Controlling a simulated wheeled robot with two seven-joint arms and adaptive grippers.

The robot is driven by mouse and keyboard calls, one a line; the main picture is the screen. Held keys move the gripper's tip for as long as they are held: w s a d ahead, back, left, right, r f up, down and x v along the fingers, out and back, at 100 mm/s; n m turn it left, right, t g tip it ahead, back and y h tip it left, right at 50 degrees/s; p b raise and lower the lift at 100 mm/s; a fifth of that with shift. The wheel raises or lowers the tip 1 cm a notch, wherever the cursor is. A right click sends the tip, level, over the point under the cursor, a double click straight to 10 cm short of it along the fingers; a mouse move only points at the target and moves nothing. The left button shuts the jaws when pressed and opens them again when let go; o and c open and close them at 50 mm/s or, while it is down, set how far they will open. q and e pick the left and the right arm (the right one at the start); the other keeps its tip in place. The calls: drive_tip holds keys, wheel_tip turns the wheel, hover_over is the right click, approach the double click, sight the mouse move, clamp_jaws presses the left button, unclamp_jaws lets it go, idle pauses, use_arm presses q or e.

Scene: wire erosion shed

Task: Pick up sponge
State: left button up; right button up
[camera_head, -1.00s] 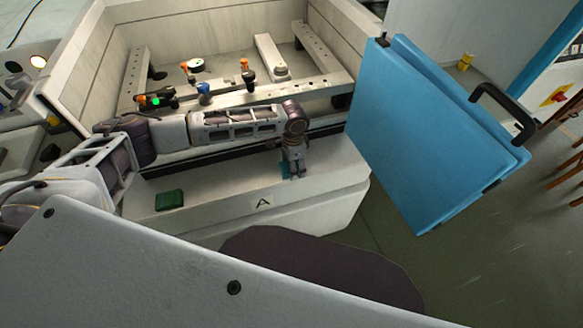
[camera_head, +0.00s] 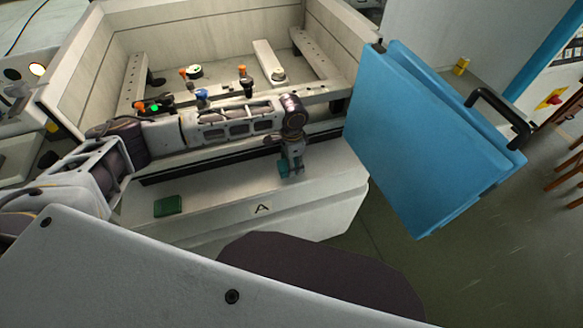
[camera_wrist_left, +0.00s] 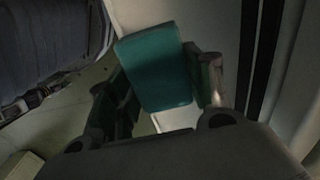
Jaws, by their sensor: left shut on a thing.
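A teal sponge (camera_wrist_left: 155,65) fills the space between the two fingers of my left gripper in the left wrist view. My left gripper (camera_head: 290,163) is shut on the sponge, which shows in the head view as a small teal patch (camera_head: 285,171) low at the fingertips. The gripper points down over the white front ledge (camera_head: 225,190) of the machine, near its right part. The gap between sponge and ledge is hard to judge. My right gripper is not in view.
A dark green pad (camera_head: 168,205) lies on the ledge at the left, near a letter A label (camera_head: 262,209). The open tank (camera_head: 195,35) with several small fixtures is behind my arm. A blue door panel (camera_head: 430,130) with a black handle stands at the right.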

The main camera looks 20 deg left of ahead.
use_arm(q)
wheel_tip(320, 180, up, 5)
drive_tip(key=shift+f, duration=0.1)
drive_tip(key=shift+r, duration=0.6)
drive_tip(key=shift+o, duration=1.3)
drive_tip(key=c, duration=0.4)
drive_tip(key=shift+o, duration=0.2)
drive_tip(key=shift+r, duration=0.1)
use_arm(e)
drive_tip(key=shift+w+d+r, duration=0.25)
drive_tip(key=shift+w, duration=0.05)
